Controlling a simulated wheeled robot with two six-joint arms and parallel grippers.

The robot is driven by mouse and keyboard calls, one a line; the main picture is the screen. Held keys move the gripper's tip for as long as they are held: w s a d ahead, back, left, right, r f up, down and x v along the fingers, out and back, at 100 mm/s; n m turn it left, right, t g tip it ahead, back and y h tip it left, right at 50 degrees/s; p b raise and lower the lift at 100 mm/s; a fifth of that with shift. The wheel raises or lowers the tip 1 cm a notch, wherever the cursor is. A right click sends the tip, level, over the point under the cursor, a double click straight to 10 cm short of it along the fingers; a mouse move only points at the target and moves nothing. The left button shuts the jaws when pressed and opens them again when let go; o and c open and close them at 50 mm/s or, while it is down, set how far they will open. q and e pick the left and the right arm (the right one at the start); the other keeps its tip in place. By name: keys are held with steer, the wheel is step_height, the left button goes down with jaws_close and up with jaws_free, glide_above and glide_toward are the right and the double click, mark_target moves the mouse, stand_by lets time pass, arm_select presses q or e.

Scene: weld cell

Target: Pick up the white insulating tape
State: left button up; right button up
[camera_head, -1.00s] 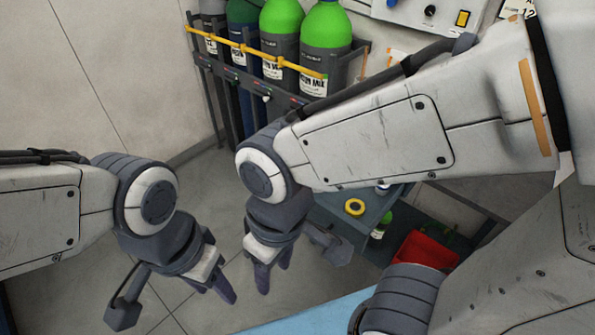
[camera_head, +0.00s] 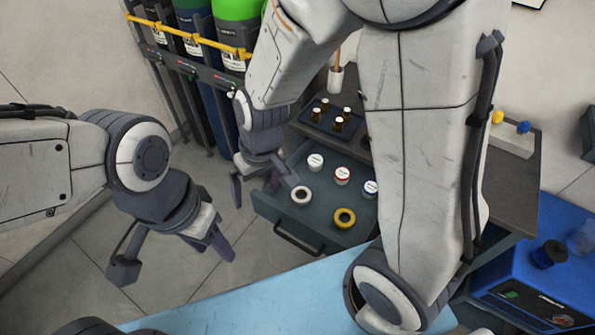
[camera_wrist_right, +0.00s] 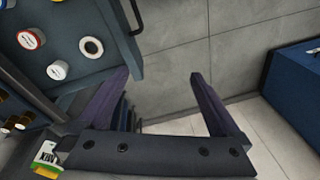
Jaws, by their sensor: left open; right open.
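The white tape roll (camera_head: 301,202), a ring with a dark middle, lies in an open drawer, near its left side, in the head view. It also shows in the right wrist view (camera_wrist_right: 92,56), left of the fingers. My right gripper (camera_head: 264,190) is open and empty, just left of the roll in the head view; the wrist view shows bare floor and wall between its fingers (camera_wrist_right: 158,78). My left gripper (camera_head: 212,248) is open and empty, over the floor at the left, away from the drawer.
The drawer (camera_head: 270,207) also holds a yellow roll (camera_head: 344,226) and white-topped rolls or tubs (camera_head: 342,175). Behind it stands a tray (camera_head: 318,125) of small bottles. Gas cylinders (camera_head: 190,60) stand in a rack at back left. A blue case (camera_head: 520,275) is at right.

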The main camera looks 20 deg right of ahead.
steer(key=w+d+f+m+p, duration=0.2)
steer(key=w+d+f+m, duration=0.1)
steer(key=w+d+f, duration=0.25)
arm_select(q)
step_height(320, 180, up, 5)
steer(key=p, duration=0.2)
arm_select(e)
steer(key=m+t+h+b, duration=0.1)
steer(key=m+h+b, duration=0.1)
steer(key=b, duration=0.2)
glide_above(301, 197)
steer(key=f, duration=1.1)
steer(key=shift+s+a+f, duration=0.15)
steer(key=shift+s, duration=0.2)
steer(key=shift+f, duration=0.5)
step_height(301, 197, down, 3)
steer(key=shift+w+f+b, duration=0.1)
steer(key=shift+f+b, duration=0.1)
steer(key=shift+b, duration=0.2)
steer(key=shift+w+f, duration=0.1)
steer(key=shift+f, duration=0.45)
arm_select(q)
step_height(301, 197, down, 5)
steer(key=shift+r, duration=0.2)
arm_select(e)
steer(key=c, duration=1.3)
